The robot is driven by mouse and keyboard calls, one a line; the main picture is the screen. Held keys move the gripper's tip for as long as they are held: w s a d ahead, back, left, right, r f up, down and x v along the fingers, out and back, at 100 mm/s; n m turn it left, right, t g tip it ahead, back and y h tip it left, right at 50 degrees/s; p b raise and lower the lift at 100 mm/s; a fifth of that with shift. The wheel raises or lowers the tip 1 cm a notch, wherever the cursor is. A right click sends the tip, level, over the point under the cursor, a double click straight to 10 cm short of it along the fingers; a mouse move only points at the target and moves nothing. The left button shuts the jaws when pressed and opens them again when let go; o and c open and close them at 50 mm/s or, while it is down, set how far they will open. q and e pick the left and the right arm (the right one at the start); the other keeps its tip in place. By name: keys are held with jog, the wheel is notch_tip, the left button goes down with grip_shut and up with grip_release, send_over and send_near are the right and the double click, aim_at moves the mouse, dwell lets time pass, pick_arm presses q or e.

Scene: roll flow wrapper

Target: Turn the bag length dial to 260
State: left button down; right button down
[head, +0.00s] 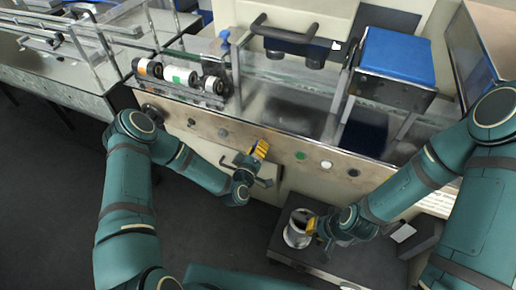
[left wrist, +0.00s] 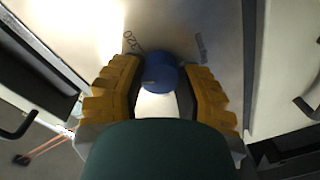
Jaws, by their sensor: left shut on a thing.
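The bag length dial (left wrist: 160,72) is a round blue knob on a pale panel, seen in the left wrist view. A printed 320 (left wrist: 132,40) stands at its upper left, and another marking (left wrist: 202,48) at its upper right is too blurred to read. The dial's setting cannot be read. My left gripper (left wrist: 160,85) has its yellow fingers on both sides of the dial and is shut on it. In the head view my left gripper (head: 258,151) is at the machine's front panel and hides the dial. My right gripper (head: 312,227) is low at the right, beside a metal cylinder; its opening is unclear.
The front panel (head: 225,142) carries dark knobs, a green button (head: 301,155) and a white button (head: 327,164). The metal cylinder (head: 296,236) stands on a dark low platform (head: 292,274). Handles (left wrist: 20,128) flank the panel in the left wrist view. Open floor lies below.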

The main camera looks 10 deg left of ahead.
pick_arm(q)
jog(key=shift+d, duration=0.1)
jog(key=c, duration=0.5)
grip_release()
jog(key=shift+c, duration=0.2)
jog(key=s+a, duration=0.2)
jog(key=s, duration=1)
jog(key=shift+r, duration=0.3)
jog(key=shift+d, duration=0.15)
